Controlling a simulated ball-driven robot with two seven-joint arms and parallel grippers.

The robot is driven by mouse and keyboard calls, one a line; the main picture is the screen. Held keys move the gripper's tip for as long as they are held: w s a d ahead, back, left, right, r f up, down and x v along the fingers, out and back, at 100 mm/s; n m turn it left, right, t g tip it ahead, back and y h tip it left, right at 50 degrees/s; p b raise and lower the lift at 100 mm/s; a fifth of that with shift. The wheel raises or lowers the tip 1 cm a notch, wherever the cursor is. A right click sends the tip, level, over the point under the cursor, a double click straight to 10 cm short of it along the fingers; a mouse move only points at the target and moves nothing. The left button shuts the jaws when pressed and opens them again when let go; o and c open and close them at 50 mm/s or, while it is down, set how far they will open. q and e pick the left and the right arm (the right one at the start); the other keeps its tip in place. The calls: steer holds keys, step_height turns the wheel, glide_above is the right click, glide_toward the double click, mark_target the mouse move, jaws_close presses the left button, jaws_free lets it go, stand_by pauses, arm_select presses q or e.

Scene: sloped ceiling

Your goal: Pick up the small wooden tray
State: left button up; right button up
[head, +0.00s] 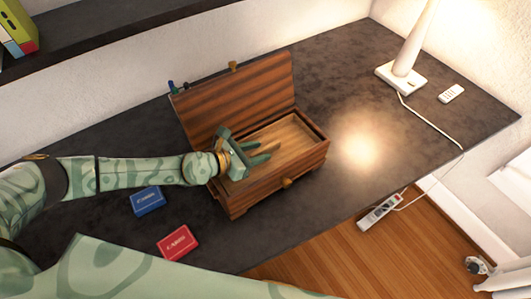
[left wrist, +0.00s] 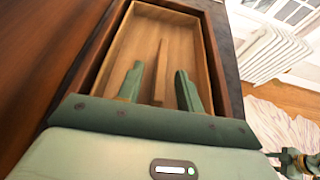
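The small wooden tray (left wrist: 190,38) is a light wood insert with a thin upright divider (left wrist: 161,75) along its middle. It sits inside a dark wooden box (head: 262,189) whose lid (head: 238,95) stands open; its pale floor also shows in the head view (head: 290,134). My left gripper (head: 264,155) is over the box's left part, fingers pointing into the tray. In the left wrist view the open fingers (left wrist: 158,88) stand apart on either side of the divider, with gaps visible. A small green part of mine shows at that view's lower right; I cannot tell its gripper state.
A blue card box (head: 149,201) and a red one (head: 178,242) lie on the dark desk, left of the wooden box. A white lamp (head: 402,72) and a remote (head: 451,93) are at the right. The desk between box and lamp is clear.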

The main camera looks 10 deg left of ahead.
arm_select(q)
jaws_close()
steer(key=shift+r, duration=0.1)
